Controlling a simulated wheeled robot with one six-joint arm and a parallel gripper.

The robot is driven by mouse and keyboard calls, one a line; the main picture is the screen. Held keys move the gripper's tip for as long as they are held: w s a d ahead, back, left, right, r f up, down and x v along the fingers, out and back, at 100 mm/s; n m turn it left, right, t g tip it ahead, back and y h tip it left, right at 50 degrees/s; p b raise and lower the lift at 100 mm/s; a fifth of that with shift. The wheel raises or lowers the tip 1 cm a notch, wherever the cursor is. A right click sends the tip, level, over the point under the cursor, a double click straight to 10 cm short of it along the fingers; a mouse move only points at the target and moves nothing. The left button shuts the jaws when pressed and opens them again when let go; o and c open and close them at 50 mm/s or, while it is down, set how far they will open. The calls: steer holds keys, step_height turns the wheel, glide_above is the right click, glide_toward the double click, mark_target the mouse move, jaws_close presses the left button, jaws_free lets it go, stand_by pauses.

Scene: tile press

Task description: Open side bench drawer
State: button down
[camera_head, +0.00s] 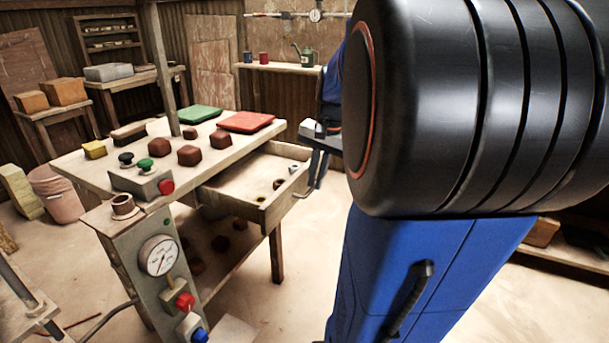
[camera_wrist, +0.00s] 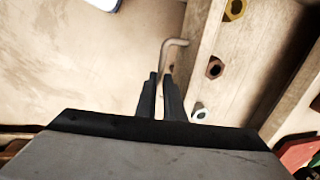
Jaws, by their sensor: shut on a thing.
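The side bench drawer (camera_head: 270,214) is pulled out from under the bench top, and its inside shows. Its wooden front board is also in the wrist view (camera_wrist: 202,42). A bent metal bar handle (camera_wrist: 177,43) sticks out from the front board. My gripper (camera_wrist: 160,76) is shut on the handle, with its two dark fingers on either side of the bar. In the head view my gripper (camera_head: 316,180) hangs at the drawer's front; the black arm link hides part of the arm.
Hex nuts lie in the drawer: a yellow one (camera_wrist: 235,9), a brown one (camera_wrist: 215,68) and a pale one (camera_wrist: 199,112). The bench top (camera_head: 225,152) holds brown blocks, a red tray (camera_head: 246,122) and a green one (camera_head: 199,114). Floor in front of the drawer is clear.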

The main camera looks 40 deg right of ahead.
steer(key=shift+s+d, duration=0.15)
steer(key=shift+s, duration=0.15)
steer(key=c, duration=2.2)
jaws_free()
steer(key=shift+o, duration=0.2)
steer(key=shift+r, duration=0.1)
steer(key=s+d+r, duration=0.1)
steer(key=s+r, duration=0.2)
steer(key=r, duration=1.4)
steer(key=shift+s, duration=0.1)
